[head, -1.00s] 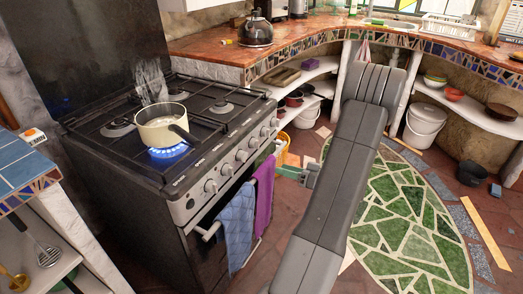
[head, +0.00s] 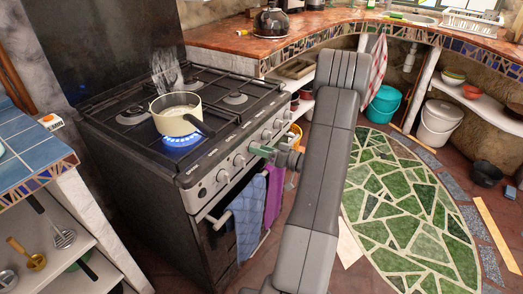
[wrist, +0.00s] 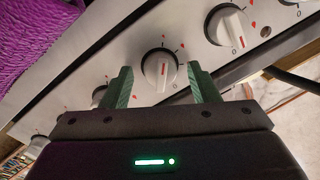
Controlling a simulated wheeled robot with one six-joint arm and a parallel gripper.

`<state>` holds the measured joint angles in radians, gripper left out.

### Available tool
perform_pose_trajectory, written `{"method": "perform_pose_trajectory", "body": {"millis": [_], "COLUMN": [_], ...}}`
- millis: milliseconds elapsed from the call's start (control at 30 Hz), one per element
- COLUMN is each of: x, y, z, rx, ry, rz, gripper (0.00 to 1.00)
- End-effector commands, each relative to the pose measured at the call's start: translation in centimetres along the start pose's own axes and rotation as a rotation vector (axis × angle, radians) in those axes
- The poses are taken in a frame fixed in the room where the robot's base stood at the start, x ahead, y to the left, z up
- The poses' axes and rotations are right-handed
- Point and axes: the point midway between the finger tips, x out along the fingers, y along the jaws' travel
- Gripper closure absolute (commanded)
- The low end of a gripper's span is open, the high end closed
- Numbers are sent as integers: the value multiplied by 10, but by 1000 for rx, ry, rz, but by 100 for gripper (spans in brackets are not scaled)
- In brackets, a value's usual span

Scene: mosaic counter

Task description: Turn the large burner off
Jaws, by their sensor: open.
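The black stove (head: 150,165) has a row of white knobs along its front panel. A blue flame (head: 181,140) burns under a cream pot (head: 176,125) on the front-left burner, and steam rises from the pot. My gripper (head: 263,151) is at the knob row, its green fingers facing the panel. In the wrist view my gripper (wrist: 160,88) is open, with one knob (wrist: 161,69) between its fingertips; I cannot tell if they touch it. That knob has a red line, roughly upright. Another knob (wrist: 228,24) is to its right, and more are at lower left.
A blue towel (head: 246,215) and a purple towel (head: 274,190) hang on the oven rail below the knobs; the purple one also shows in the wrist view (wrist: 35,30). A kettle (head: 272,22) stands on the counter. The green mosaic floor (head: 400,200) is open at right.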

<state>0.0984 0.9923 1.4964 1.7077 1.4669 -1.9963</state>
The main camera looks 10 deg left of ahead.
Motion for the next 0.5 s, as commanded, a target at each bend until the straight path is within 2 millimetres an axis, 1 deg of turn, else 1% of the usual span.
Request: {"method": "perform_pose_trajectory", "body": {"millis": [233,267,300,467,500], "x": [1,1,1,1,1], "y": [0,0,0,0,0], "z": [0,0,0,0,0], "rx": [0,0,0,0,0], "ry": [0,0,0,0,0], "rz": [0,0,0,0,0], "gripper": [45,49,57,89,90]}}
